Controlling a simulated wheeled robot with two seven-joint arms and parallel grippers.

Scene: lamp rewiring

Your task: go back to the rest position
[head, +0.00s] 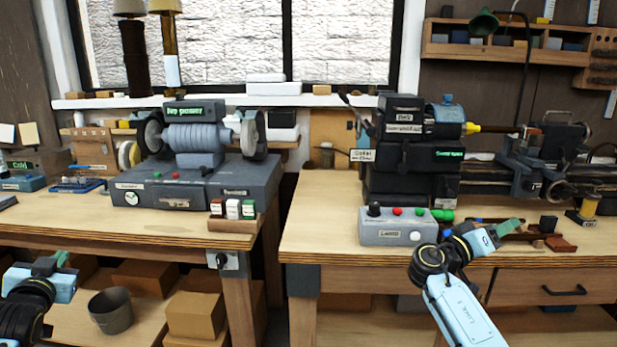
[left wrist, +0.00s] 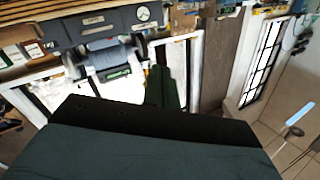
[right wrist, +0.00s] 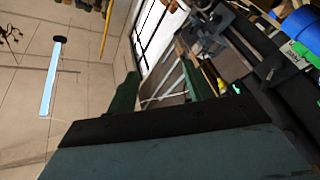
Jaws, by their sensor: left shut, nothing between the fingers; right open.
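My left gripper (head: 62,258) is at the lower left of the head view, in front of the left bench. Its green fingers are together with nothing between them, as the left wrist view (left wrist: 165,88) also shows. My right gripper (head: 510,226) is at the right bench's front edge in the head view, pointing up and right. In the right wrist view (right wrist: 158,90) its two green fingers stand apart with nothing between them. Whether its tips touch the small parts behind them in the head view I cannot tell.
A bench grinder (head: 195,137) stands on the left bench (head: 90,214). A grey control box (head: 398,227) and a lathe (head: 545,160) are on the right bench (head: 330,215). A grey bucket (head: 111,312) and cardboard boxes (head: 195,316) sit on the low shelf. A gap separates the benches.

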